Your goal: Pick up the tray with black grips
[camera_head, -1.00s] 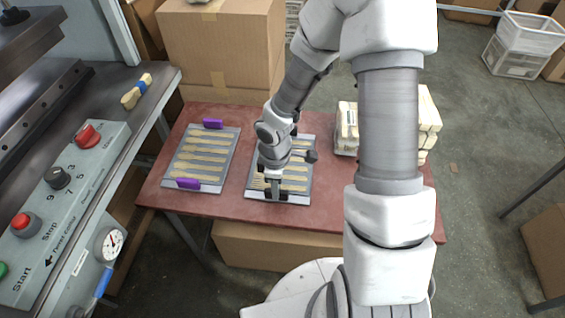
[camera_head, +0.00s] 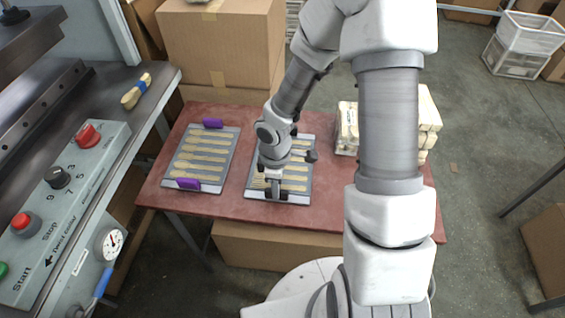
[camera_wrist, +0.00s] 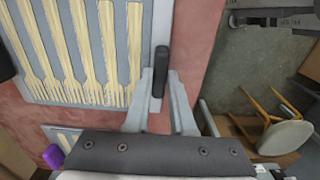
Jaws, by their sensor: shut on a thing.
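The tray with black grips (camera_head: 302,199) lies on the red table and carries several pale wooden spoons and forks. My gripper (camera_head: 275,190) is at its near edge, shut on the near black grip (camera_wrist: 161,68). In the wrist view the two grey fingers (camera_wrist: 160,80) stand on either side of this grip, by the tray's rim (camera_wrist: 163,22).
A similar tray with purple grips (camera_head: 187,184) lies left on the red table (camera_head: 225,205). Bundled wooden pieces (camera_head: 348,125) stand to the right, partly behind my arm. The press control panel (camera_head: 70,200) is at far left. Cardboard boxes (camera_head: 225,45) stand behind the table.

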